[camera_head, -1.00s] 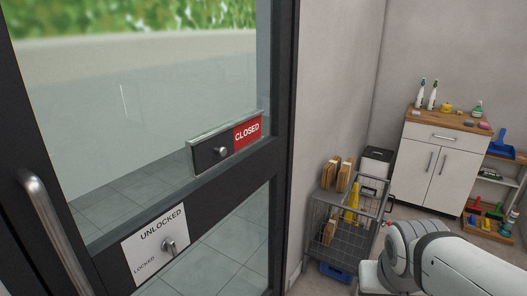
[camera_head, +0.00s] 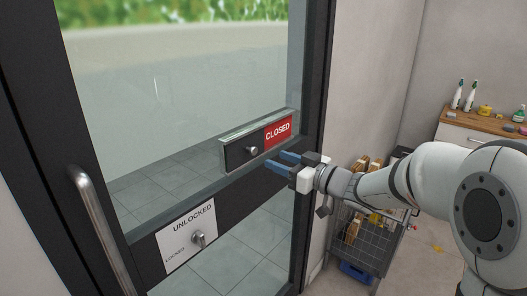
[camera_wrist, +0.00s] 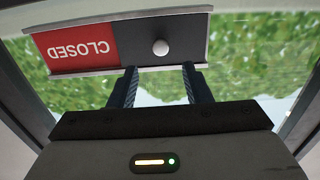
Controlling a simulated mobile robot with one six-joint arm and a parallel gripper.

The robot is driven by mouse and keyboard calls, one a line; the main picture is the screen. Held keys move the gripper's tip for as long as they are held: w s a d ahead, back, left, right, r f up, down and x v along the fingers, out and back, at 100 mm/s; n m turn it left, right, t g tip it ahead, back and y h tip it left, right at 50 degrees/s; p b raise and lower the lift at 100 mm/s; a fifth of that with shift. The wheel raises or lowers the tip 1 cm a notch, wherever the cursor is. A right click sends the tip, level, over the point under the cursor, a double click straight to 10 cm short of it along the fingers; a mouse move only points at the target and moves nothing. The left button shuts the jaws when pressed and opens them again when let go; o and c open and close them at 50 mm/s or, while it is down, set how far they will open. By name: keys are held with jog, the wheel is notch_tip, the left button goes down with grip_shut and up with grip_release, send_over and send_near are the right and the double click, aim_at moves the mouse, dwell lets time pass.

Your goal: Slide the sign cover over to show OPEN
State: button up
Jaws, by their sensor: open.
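The sign (camera_head: 258,141) is mounted on the glass door. Its red part reads CLOSED (camera_head: 278,132), and the dark sliding cover (camera_head: 237,156) with a round knob (camera_head: 252,151) is over the left half. My gripper (camera_head: 283,161) is open and empty, with its blue fingers pointing at the door just below and right of the knob. In the wrist view, the picture is upside down: the knob (camera_wrist: 160,47) stands on the dark cover (camera_wrist: 185,42), just beyond and between the fingers (camera_wrist: 160,80), apart from them.
A door handle (camera_head: 98,222) is at the left. A wire cart (camera_head: 357,240) stands right of the door frame, below my arm. A counter (camera_head: 478,122) with bottles is behind.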

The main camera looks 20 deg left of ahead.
aim_at(254, 152)
jog(key=p+x, duration=0.1)
jog(key=x, duration=0.6)
jog(key=shift+a, duration=0.45)
jog(key=shift+c, duration=0.2)
grip_shut()
